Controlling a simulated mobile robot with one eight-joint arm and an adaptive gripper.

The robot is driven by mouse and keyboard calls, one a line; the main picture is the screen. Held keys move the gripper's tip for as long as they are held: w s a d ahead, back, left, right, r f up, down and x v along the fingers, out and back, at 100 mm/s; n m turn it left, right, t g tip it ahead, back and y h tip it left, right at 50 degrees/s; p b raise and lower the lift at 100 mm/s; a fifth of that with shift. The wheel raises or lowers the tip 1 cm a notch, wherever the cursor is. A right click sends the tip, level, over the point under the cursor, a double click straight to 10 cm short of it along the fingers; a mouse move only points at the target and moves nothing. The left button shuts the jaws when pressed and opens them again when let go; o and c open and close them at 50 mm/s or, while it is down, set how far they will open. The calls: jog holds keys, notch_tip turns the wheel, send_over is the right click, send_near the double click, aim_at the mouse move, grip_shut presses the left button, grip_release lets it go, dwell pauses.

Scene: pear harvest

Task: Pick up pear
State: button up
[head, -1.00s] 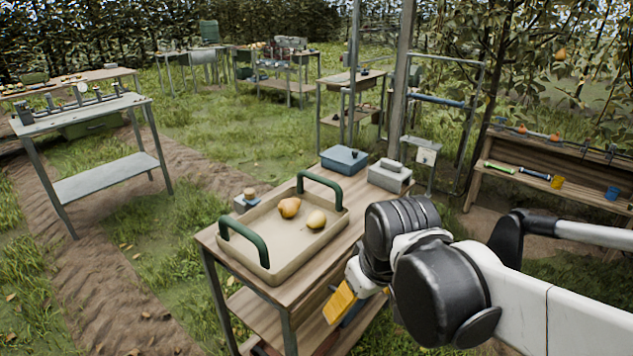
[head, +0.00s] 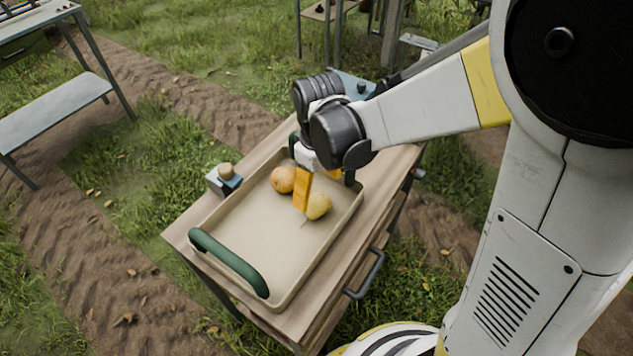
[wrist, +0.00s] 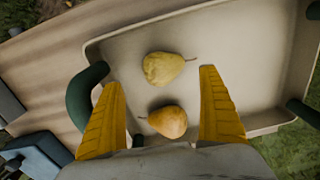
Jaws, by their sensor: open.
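Two pears lie in a beige tray (head: 250,245). The orange-tan pear (head: 283,179) is toward the tray's far left side; the yellow-green pear (head: 318,206) is nearer its right side. My gripper (head: 314,193) is above the tray, its yellow fingers pointing down, open and empty. One finger partly covers the gap between the pears. In the wrist view, the orange-tan pear (wrist: 168,121) shows between the open fingers, close to the palm. The yellow-green pear (wrist: 165,67) shows just beyond the fingertips (wrist: 160,78). No contact with either pear is clear.
The tray stands on a wooden table (head: 370,222) and has green handles (head: 228,262). A small blue-grey box (head: 223,179) with a round tan top sits left of the tray. A grey metal table (head: 60,110) stands apart at left, with grass and soil between.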

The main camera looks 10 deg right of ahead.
aim_at(318, 204)
notch_tip(318, 204, down, 6)
jog(key=shift+w+f+b, duration=0.1)
jog(key=shift+f+b, duration=0.15)
jog(key=shift+b, duration=1)
jog(key=c, duration=1.3)
